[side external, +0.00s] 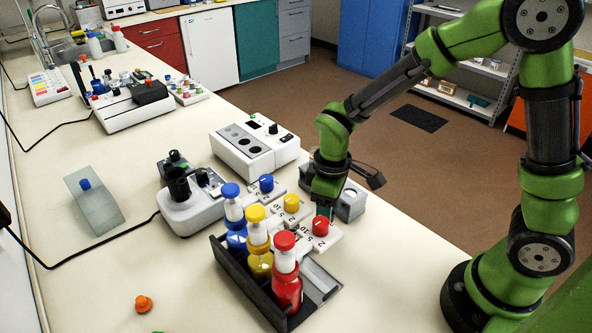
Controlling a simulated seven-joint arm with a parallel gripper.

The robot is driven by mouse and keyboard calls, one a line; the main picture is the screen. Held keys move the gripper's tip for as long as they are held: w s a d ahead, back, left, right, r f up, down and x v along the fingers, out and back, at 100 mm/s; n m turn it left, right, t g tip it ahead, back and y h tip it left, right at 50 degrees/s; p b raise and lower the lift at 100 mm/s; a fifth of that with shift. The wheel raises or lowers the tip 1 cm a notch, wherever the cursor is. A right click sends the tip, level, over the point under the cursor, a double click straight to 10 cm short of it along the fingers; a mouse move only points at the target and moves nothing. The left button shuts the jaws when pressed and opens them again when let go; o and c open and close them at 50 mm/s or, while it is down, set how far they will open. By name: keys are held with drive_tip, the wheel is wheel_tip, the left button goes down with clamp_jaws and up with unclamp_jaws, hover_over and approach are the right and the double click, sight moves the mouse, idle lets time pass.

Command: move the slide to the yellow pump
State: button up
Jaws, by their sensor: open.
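Three bottle pumps stand upright in a row in a black rack (238,283): the blue pump (234,212), the yellow pump (259,240) in the middle, and the red pump (287,272) nearest the camera. A grey, flat-topped piece (322,281) lies along the rack's right side, beside the red pump; it may be the slide, but I cannot tell for sure. My gripper (328,209) is open and points down just behind the red knob (320,225), right of the pumps. Its fingertips are partly hidden, and I cannot tell whether they touch the knob.
White number plates carry the red knob, a yellow knob (291,203) and a blue knob (266,184). A grey block (350,203) stands right of my gripper. A white device (254,148) is behind. An orange knob (143,304) lies front left, with clear bench around it.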

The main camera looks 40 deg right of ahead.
wheel_tip(320, 180, up, 17)
idle(0.4)
drive_tip(key=shift+f, duration=0.1)
drive_tip(key=s+d+r+m+t+y, duration=0.1)
drive_tip(key=s+d+m+t+y, duration=0.1)
drive_tip(key=s+d+m+t, duration=0.3)
drive_tip(key=s+m+t, duration=0.2)
drive_tip(key=s+m, duration=0.2)
drive_tip(key=s, duration=0.1)
drive_tip(key=shift+d+r, duration=0.35)
drive_tip(key=shift+r, duration=0.05)
drive_tip(key=shift+o, duration=0.3)
idle(0.8)
